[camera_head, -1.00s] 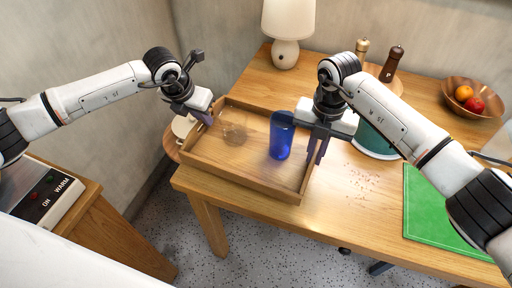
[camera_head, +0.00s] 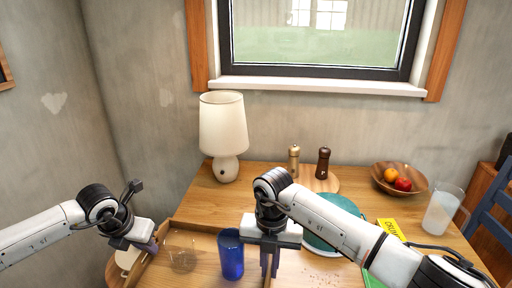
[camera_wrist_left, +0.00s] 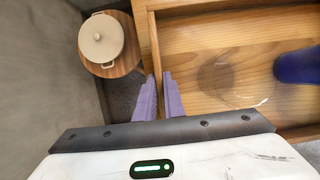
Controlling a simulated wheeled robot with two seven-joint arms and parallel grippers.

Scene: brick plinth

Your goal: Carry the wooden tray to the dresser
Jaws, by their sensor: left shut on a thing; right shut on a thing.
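The wooden tray (camera_head: 203,243) is at the bottom of the head view, with its near part cut off by the frame. It also shows in the left wrist view (camera_wrist_left: 215,12). A blue cup (camera_head: 231,256) and a clear glass item (camera_head: 181,252) are in it. My left gripper (camera_head: 151,246) is shut on the tray's left wall; in the left wrist view its purple fingers (camera_wrist_left: 160,98) straddle that wall. My right gripper (camera_head: 270,262) is shut at the tray's right side, though its wall is mostly hidden there. I see no dresser that I can name with certainty.
The table (camera_head: 195,197) holds a lamp (camera_head: 224,137), two mills, a teal pot (camera_head: 333,228), a fruit bowl (camera_head: 399,181) and a frosted pitcher (camera_head: 441,210). A lidded pot (camera_wrist_left: 101,38) stands on a round stool at left. A blue chair is at right.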

